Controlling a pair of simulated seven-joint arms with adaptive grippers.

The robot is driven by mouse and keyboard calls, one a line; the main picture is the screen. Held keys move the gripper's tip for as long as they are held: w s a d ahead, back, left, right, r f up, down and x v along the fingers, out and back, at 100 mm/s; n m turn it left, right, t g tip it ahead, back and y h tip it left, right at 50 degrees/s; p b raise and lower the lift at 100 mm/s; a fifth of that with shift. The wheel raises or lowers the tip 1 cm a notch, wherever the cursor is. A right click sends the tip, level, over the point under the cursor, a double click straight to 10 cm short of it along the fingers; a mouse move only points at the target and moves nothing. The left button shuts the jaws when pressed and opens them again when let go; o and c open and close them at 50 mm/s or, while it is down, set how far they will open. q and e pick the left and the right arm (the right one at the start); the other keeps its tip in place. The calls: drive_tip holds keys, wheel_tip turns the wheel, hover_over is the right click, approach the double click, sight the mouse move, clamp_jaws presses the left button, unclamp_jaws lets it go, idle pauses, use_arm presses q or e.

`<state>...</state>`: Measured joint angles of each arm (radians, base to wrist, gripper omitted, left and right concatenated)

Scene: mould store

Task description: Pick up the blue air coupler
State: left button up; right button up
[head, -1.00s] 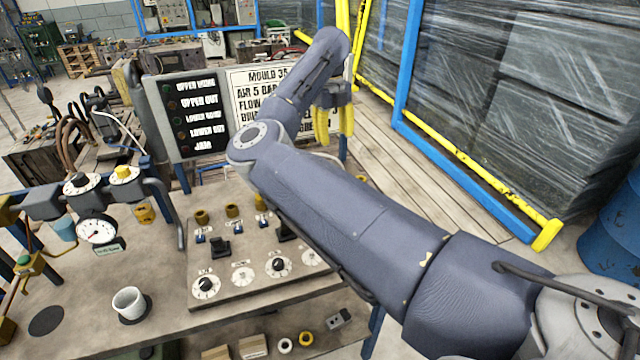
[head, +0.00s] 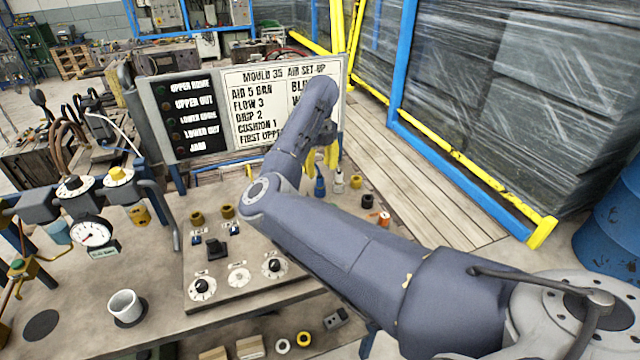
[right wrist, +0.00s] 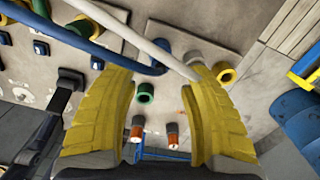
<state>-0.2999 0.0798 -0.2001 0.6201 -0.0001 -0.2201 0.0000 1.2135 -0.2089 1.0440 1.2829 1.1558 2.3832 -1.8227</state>
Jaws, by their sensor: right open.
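The blue air coupler (head: 320,187) stands upright at the back of the bench, just below my right gripper in the head view. My right gripper (head: 323,160) has yellow fingers, open and empty, above and slightly behind it. In the right wrist view, the spread fingers (right wrist: 152,108) frame a patch of bench. A blue ring-shaped part (right wrist: 162,46) shows beyond the fingertips, partly behind hoses; I take it for the coupler. My left gripper is not in view.
A white hose (right wrist: 120,30) and a blue hose (right wrist: 70,38) cross the wrist view. The sign board (head: 245,110) stands behind.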

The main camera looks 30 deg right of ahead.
sight(320, 175)
drive_tip(key=shift+s+f, duration=0.1)
drive_tip(key=shift+f, duration=2.65)
clamp_jaws()
